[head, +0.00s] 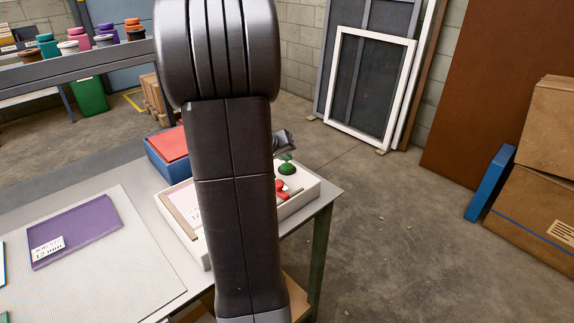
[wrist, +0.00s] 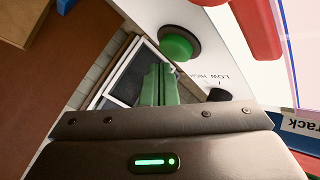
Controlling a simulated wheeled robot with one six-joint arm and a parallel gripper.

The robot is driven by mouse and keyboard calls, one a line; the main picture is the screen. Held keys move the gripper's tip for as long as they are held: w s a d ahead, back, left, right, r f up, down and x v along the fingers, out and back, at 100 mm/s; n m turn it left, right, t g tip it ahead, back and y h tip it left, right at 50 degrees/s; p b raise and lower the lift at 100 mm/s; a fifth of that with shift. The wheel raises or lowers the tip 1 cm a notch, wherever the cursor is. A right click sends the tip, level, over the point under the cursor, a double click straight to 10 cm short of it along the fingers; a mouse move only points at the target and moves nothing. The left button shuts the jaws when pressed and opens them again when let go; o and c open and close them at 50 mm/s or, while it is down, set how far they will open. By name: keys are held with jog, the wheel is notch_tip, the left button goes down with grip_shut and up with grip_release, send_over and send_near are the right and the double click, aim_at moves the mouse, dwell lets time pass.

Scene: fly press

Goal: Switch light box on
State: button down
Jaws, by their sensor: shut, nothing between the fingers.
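The light box (head: 309,187) is a pale box at the table's far right corner, partly hidden behind my arm. A green domed button (head: 287,169) sits on its panel, with red parts beside it. In the wrist view the green button (wrist: 177,43) is just beyond my fingertips. A small black knob (wrist: 217,95) with LOW and HIGH markings and a large red part (wrist: 247,20) also show there. My gripper (wrist: 158,75) has green fingers, shut and empty, pointing toward the panel close to the button. I cannot tell whether they touch it.
A red-topped blue box (head: 166,152) stands left of the light box. A purple sheet (head: 75,231) lies on the pale work surface (head: 130,265) at left. Jars line a shelf (head: 60,68) at upper left. Open floor (head: 400,230) lies right of the table.

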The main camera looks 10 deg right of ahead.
aim_at(285, 167)
jog(key=shift+r+p, duration=1.55)
jog(key=shift+r, duration=1.45)
